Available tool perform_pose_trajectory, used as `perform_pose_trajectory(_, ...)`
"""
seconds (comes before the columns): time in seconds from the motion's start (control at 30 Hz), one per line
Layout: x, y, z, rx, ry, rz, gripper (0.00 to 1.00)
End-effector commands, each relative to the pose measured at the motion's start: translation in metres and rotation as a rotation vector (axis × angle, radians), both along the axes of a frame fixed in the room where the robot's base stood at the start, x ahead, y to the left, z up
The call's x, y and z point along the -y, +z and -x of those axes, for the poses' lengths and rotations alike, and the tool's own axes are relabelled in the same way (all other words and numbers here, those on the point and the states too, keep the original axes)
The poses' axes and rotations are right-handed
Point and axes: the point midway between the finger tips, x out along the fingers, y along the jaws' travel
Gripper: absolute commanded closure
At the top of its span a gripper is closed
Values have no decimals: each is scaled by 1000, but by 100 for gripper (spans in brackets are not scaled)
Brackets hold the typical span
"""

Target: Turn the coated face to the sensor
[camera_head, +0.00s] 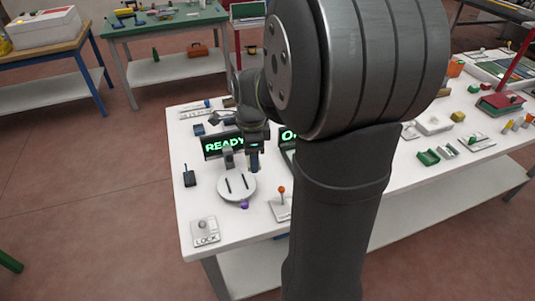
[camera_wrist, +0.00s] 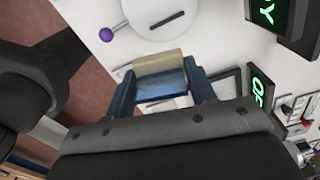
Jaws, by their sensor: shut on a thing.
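My gripper (camera_wrist: 162,86) is shut on a small piece with a pale beige strip (camera_wrist: 160,63) and a glossy blue part (camera_wrist: 160,84), seen between its two blue fingers in the wrist view. I take this piece to be the glass; which face is coated I cannot tell. In the head view the gripper (camera_head: 254,161) is small, above the back right of a white round disc (camera_head: 229,193) with two dark slots. The disc also shows in the wrist view (camera_wrist: 140,12), with a purple knob (camera_wrist: 106,34) at its rim. I cannot make out a sensor for certain.
A display reading READY (camera_head: 222,145) stands behind the disc, with a second lit display (camera_head: 288,135) to its right. A grey post (camera_head: 228,158) stands at the disc's back. An orange-tipped lever (camera_head: 282,190) and a LOCK plate (camera_head: 206,232) are in front. My arm hides the table's middle.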

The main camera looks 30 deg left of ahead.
Motion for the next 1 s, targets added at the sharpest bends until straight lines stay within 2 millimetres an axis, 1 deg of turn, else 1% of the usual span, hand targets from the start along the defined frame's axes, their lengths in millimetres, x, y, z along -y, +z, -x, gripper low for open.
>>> perform_pose_trajectory(0.03,-14,-6,5,-2,47,2,77)
perform_pose_trajectory(0.1,-29,-12,10,-2,99,1,77)
perform_pose_trajectory(0.2,-43,-18,16,-1,150,0,77)
perform_pose_trajectory(0.3,-51,-23,19,-1,177,0,77)
perform_pose_trajectory(0.47,-52,-31,19,-1,181,0,77)
perform_pose_trajectory(0.8,-51,-64,19,-2,180,0,77)
perform_pose_trajectory(1.0,-51,-79,19,-1,179,0,77)
